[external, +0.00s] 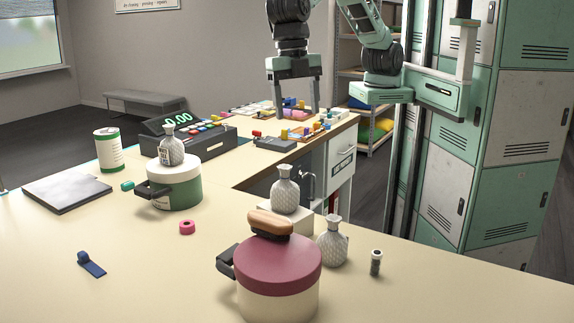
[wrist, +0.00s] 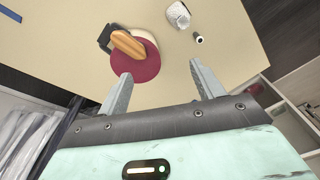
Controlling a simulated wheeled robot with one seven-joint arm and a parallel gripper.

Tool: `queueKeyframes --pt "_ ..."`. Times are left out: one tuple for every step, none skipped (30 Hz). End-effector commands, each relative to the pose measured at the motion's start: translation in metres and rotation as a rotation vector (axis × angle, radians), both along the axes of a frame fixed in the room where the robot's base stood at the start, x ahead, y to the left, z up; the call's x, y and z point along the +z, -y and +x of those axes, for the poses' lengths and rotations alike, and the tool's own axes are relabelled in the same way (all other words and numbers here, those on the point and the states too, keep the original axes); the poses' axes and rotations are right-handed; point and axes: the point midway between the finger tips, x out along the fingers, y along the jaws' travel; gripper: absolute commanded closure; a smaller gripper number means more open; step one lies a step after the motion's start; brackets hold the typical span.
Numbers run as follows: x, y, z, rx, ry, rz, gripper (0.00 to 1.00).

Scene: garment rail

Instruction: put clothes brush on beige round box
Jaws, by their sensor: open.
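The clothes brush (external: 270,222), with a tan wooden back and dark underside, lies on the far part of the dark red lid of a round box with a beige body (external: 276,303). The wrist view shows the brush (wrist: 128,43) lying across the lid (wrist: 135,66), with nothing gripping it. My gripper (external: 297,112) is open and empty, fingers pointing down, well behind and above the box in the external view. In the wrist view the open fingers (wrist: 160,72) are apart from the brush.
A patterned grey bottle (external: 332,243) and a small dark jar (external: 376,262) stand right of the box. Another bottle (external: 285,190) stands on a white block behind it. A green-and-white pot (external: 185,190) and a cash register (external: 190,133) stand farther left. The front-left counter is mostly clear.

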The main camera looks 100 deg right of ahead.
Motion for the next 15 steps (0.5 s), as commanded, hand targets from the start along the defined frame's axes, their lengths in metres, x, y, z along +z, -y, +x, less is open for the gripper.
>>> queueKeyframes --pt "0.011 0.016 -0.016 -0.06 -0.008 0.0 0.33" --pt "0.014 0.024 -0.026 -0.1 -0.014 -0.001 0.33" --pt "0.019 0.036 -0.038 -0.155 -0.02 -0.003 0.33" --pt "0.021 0.046 -0.048 -0.198 -0.025 -0.003 0.33" --pt "0.023 0.055 -0.059 -0.24 -0.03 -0.005 0.33" --pt "0.025 0.069 -0.073 -0.297 -0.034 -0.01 0.33" --pt "0.026 0.08 -0.084 -0.342 -0.038 -0.014 0.33" --pt "0.027 0.091 -0.095 -0.386 -0.042 -0.016 0.33" --pt "0.027 0.106 -0.11 -0.445 -0.045 -0.022 0.33" --pt "0.026 0.119 -0.122 -0.492 -0.047 -0.026 0.33" --pt "0.025 0.131 -0.134 -0.538 -0.049 -0.031 0.33" --pt "0.023 0.147 -0.15 -0.601 -0.05 -0.037 0.33" --pt "0.02 0.16 -0.161 -0.649 -0.049 -0.041 0.33" --pt "0.018 0.173 -0.173 -0.695 -0.049 -0.046 0.33" --pt "0.014 0.189 -0.187 -0.755 -0.049 -0.052 0.33"
